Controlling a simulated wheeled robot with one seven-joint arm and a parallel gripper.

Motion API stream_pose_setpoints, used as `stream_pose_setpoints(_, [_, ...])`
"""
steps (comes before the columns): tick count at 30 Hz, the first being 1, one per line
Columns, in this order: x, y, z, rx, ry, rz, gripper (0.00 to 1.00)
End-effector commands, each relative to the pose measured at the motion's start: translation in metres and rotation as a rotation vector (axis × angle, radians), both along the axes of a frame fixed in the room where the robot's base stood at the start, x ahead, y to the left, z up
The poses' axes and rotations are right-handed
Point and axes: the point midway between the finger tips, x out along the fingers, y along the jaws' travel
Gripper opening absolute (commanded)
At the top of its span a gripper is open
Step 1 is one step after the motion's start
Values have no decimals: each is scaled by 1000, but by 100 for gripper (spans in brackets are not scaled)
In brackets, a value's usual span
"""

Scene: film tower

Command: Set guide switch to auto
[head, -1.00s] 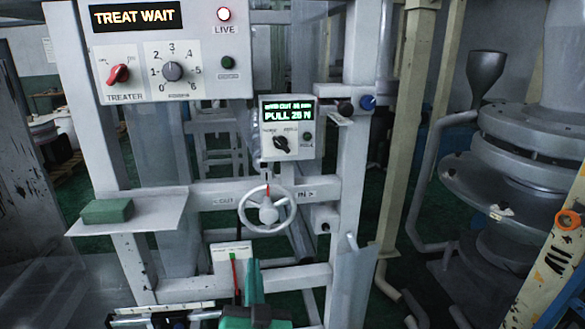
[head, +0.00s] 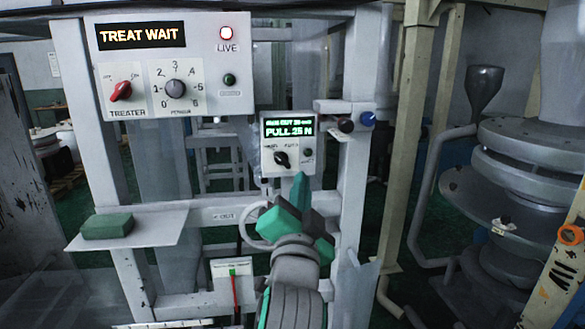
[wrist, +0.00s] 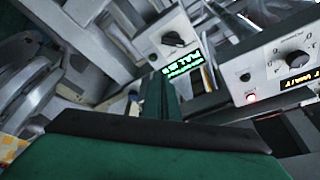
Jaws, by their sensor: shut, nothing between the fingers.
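The guide switch (head: 281,158) is a black rotary knob on a small light-grey panel (head: 268,172) below a green display reading PULL 25 N. The small labels beside the knob are too blurred to read, and I cannot tell which one it points to. The knob also shows in the wrist view (wrist: 174,39), above the fingers. My gripper (head: 301,188) is shut and empty, its green and dark fingertips just below and right of the knob in the head view. It appears apart from the knob. In the wrist view my gripper (wrist: 161,95) points toward the small panel.
A larger panel (head: 215,60) at upper left carries a red treater knob (head: 121,91), a numbered dial (head: 176,89) and a lit red LIVE lamp. A handwheel (head: 255,229) is partly behind my gripper. A green block (head: 107,225) lies on a left shelf.

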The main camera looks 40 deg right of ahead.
Motion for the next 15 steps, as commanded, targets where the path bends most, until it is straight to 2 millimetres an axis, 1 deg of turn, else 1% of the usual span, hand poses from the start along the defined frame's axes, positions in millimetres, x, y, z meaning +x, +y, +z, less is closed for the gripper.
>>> stream_pose_setpoints(1, [-2, -1, 4, 5, -7, -2, 0])
stream_pose_setpoints(4, [-3, -2, 8, 12, -14, -2, 0])
stream_pose_setpoints(15, [-2, -2, 9, 13, -13, 1, 0])
